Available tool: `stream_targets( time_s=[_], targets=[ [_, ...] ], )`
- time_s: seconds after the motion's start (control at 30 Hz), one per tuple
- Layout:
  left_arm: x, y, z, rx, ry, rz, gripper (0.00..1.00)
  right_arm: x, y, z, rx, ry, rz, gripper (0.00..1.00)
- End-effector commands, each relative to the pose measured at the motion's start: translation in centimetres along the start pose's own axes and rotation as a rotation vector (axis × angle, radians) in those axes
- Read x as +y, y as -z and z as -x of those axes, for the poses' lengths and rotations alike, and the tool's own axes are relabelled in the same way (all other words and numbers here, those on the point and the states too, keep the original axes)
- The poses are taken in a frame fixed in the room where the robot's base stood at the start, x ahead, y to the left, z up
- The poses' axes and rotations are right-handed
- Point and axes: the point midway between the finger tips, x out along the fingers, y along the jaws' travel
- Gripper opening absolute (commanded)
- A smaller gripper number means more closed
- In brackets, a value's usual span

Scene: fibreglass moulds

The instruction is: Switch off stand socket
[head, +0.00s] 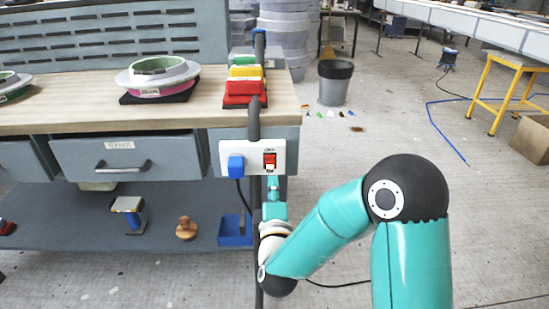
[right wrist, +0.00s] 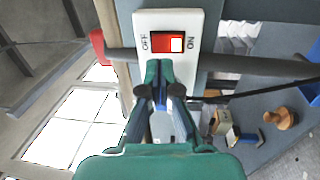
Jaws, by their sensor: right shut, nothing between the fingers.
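The white stand socket (head: 251,157) is on the front edge of the workbench, with a blue plug (head: 236,167) in its left part and a red and white rocker switch (head: 269,160) in its right part. In the right wrist view the switch (right wrist: 167,43) lies between the labels OFF and ON, with its white patch on the ON side. My right gripper (head: 271,182) is shut and empty, just below the switch. Its fingertips (right wrist: 163,68) point at the socket plate; I cannot tell whether they touch it. My left gripper is out of view.
A dark upright bar (head: 254,120) runs at the socket and continues below it. Red and yellow blocks (head: 245,88) and a ring mould (head: 157,75) stand on the bench. A blue bin (head: 235,230) is on the lower shelf. The floor to the right is mostly free.

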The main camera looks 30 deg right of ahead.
Motion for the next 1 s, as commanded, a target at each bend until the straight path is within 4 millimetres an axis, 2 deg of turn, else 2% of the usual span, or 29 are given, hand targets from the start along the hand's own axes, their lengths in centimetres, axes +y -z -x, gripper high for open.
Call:
stream_targets(
  time_s=[0.1, 0.33, 0.5, 0.83, 1.0],
  targets=[
    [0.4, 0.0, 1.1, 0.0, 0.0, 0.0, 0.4, 0.2, -0.1, -2.5, -0.004, 0.001, 0.001, 0.0],
    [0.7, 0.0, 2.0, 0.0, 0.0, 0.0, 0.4, 0.1, 0.0, -5.3, 0.0, 0.001, 0.0, 0.0],
    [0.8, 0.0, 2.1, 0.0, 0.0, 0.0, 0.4, 0.0, 0.0, -6.0, 0.0, 0.001, 0.0, 0.0],
    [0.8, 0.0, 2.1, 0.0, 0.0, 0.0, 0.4, 0.0, 0.0, -6.0, 0.0, 0.001, 0.0, 0.0],
    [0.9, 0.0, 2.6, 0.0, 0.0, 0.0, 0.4, 0.3, -0.8, -6.3, -0.012, 0.019, 0.001, 0.0]
  ],
)
